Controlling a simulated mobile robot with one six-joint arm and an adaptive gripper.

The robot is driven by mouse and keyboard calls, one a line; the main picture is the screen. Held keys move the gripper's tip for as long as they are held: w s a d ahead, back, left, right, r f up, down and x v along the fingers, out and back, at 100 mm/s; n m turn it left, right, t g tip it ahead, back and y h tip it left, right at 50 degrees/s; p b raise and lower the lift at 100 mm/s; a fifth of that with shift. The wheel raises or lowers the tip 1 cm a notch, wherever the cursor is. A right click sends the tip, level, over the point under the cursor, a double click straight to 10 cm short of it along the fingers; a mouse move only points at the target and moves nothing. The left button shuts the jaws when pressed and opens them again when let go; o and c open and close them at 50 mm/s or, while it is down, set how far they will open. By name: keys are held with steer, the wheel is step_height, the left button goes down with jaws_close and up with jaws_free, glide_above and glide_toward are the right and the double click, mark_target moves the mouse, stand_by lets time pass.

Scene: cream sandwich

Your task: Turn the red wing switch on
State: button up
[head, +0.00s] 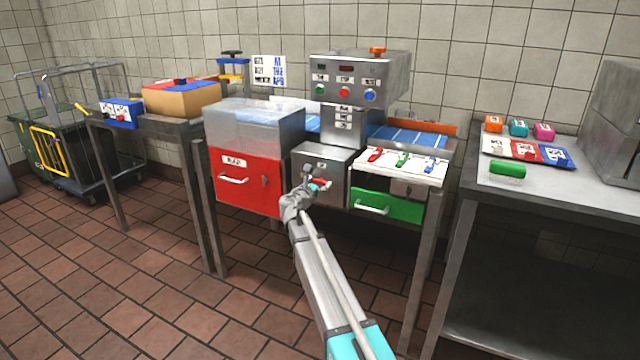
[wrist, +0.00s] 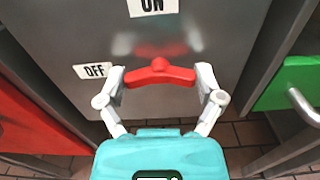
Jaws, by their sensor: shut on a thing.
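The red wing switch (wrist: 160,73) is on the front of a grey metal box (head: 312,160) in the middle of the machine. In the wrist view its wings lie nearly level, left to right. An "ON" label (wrist: 152,5) is above it and an "OFF" label (wrist: 93,70) is to its left. My gripper (wrist: 160,80) is shut on the switch, with one finger at each wing end. In the head view my gripper (head: 313,185) reaches the box front and partly hides the switch.
A red drawer (head: 248,182) stands left of the box and a green drawer (head: 386,205) right of it, each with a protruding handle. Red, green and blue levers sit on a white panel (head: 402,165) above the green drawer. Table legs flank the space; the tiled floor in front is clear.

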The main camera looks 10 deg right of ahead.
steer(key=shift+d, duration=0.1)
steer(key=m, duration=0.4)
steer(key=shift+s+m, duration=0.1)
steer(key=shift+m, duration=0.2)
steer(key=m, duration=0.4)
steer(key=shift+m, duration=0.3)
steer(key=m, duration=0.4)
steer(key=shift+f, duration=0.1)
steer(key=shift+s+d+m, duration=0.1)
steer(key=shift+m, duration=2.1)
steer(key=o, duration=0.9)
steer(key=shift+c, duration=0.2)
